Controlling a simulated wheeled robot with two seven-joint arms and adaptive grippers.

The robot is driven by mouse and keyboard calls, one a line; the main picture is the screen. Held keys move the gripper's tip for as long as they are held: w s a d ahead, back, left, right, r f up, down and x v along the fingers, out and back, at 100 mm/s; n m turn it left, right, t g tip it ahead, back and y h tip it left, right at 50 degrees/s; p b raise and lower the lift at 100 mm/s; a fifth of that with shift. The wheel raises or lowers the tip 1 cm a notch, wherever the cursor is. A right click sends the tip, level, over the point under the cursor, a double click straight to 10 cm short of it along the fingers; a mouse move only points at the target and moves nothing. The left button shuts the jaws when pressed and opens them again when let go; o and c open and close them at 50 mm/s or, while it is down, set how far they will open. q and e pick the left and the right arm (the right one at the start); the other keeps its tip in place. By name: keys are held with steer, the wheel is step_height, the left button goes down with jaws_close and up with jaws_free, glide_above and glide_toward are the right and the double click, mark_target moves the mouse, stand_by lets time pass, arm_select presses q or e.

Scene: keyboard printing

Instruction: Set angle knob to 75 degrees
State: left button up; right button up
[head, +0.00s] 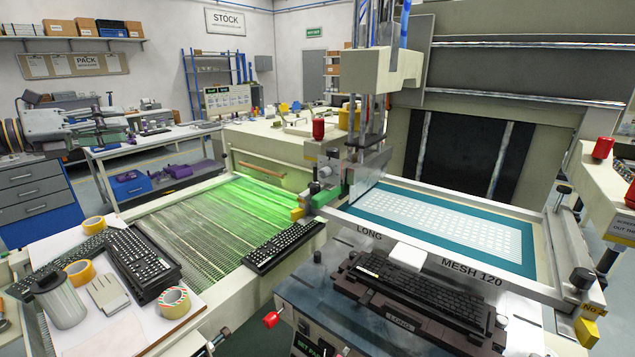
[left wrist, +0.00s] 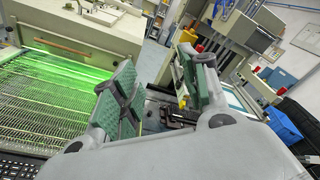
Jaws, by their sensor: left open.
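I cannot tell for sure which part is the angle knob, and no degree scale is readable. A screen-printing press (head: 395,70) stands right of centre in the head view. A small dark round knob (head: 325,171) sits on its left side, below a red cap (head: 318,128). My left gripper (left wrist: 158,75) is open and empty in the left wrist view. Its two green-padded fingers stand apart, with press parts visible beyond and between them. In the head view I cannot make it out clearly. My right gripper is not in view.
A green-lit mesh conveyor (head: 195,225) lies left of the press, with a keyboard (head: 285,247) at its edge. A framed screen (head: 375,229) sits above a dark keyboard (head: 415,290). Tape rolls, a cup and keyboards crowd the white table (head: 207,262) at left.

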arm_select(q)
steer(key=w+d+f+n+t+y+b, duration=0.1)
steer(key=d+f+n+t+y+b, duration=0.3)
steer(key=d+n, duration=0.7)
steer(key=w+d+f+n+t+b, duration=0.25)
steer(key=d+f+n, duration=0.3)
steer(key=n, duration=0.95)
steer(key=s+d+f+n+g+h+b, duration=0.1)
steer(key=s+d, duration=0.4)
steer(key=d, duration=0.5)
steer(key=s+d+f+n+g+h+b, duration=0.2)
steer(key=s+d+f+n+g, duration=0.1)
steer(key=d, duration=0.7)
steer(key=shift+s+g, duration=0.45)
steer(key=shift+s, duration=0.65)
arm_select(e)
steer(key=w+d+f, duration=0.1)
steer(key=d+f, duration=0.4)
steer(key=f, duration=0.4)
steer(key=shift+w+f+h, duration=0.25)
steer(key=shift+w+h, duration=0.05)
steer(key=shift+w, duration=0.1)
arm_select(q)
steer(key=shift+d+f, duration=0.1)
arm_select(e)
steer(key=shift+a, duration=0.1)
